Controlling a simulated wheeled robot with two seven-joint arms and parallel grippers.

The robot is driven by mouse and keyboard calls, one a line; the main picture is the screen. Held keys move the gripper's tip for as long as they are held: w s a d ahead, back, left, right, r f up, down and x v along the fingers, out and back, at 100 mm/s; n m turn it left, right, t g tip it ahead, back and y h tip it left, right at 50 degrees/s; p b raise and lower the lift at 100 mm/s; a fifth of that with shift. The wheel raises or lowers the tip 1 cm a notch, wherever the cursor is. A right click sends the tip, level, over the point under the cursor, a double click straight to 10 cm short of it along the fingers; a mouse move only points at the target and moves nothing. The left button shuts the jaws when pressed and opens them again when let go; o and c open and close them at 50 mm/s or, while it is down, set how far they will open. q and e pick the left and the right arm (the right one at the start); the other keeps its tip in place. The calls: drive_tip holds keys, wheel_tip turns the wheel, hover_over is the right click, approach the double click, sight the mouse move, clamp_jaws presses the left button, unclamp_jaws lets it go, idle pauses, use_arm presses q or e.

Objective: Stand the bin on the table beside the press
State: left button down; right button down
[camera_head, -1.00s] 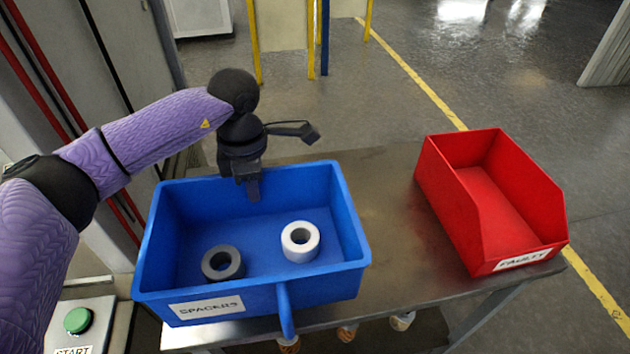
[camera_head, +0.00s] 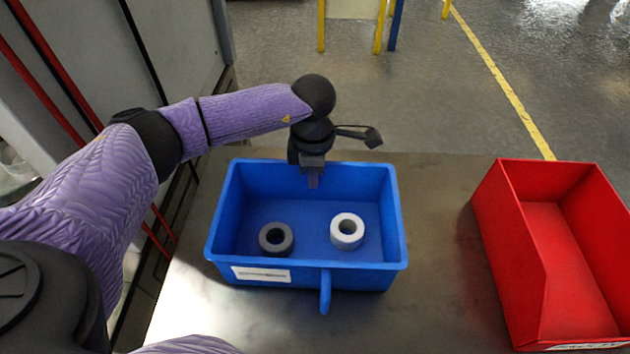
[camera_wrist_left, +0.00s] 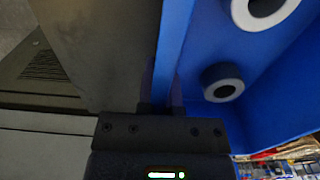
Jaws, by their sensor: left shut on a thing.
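The blue bin (camera_head: 365,275) is upright over the metal table (camera_head: 440,300), with a pale label and a blue handle on its near side. I cannot tell whether its base touches the table. A dark grey ring (camera_head: 276,238) and a white ring (camera_head: 347,231) lie inside it. My left gripper (camera_head: 313,181) is shut on the bin's far wall. In the left wrist view the fingers (camera_wrist_left: 161,100) close over the blue wall (camera_wrist_left: 174,45). My right gripper is out of view. I cannot make out the press for certain.
A red bin (camera_head: 495,255) stands on the table to the right, with bare tabletop between the two bins. A tall grey cabinet (camera_head: 165,50) with red lines stands at the left. Open floor with a yellow line (camera_head: 505,85) lies beyond the table.

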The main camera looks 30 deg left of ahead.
use_arm(q)
drive_tip(key=shift+f, duration=0.4)
drive_tip(key=shift+r, duration=0.1)
drive_tip(key=c, duration=0.8)
unclamp_jaws()
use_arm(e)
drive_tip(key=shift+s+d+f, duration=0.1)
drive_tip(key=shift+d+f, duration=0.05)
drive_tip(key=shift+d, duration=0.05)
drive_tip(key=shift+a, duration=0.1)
use_arm(q)
drive_tip(key=shift+r, duration=0.2)
wheel_tip(320, 180, up, 12)
drive_tip(key=p, duration=0.3)
drive_tip(key=shift+f, duration=0.15)
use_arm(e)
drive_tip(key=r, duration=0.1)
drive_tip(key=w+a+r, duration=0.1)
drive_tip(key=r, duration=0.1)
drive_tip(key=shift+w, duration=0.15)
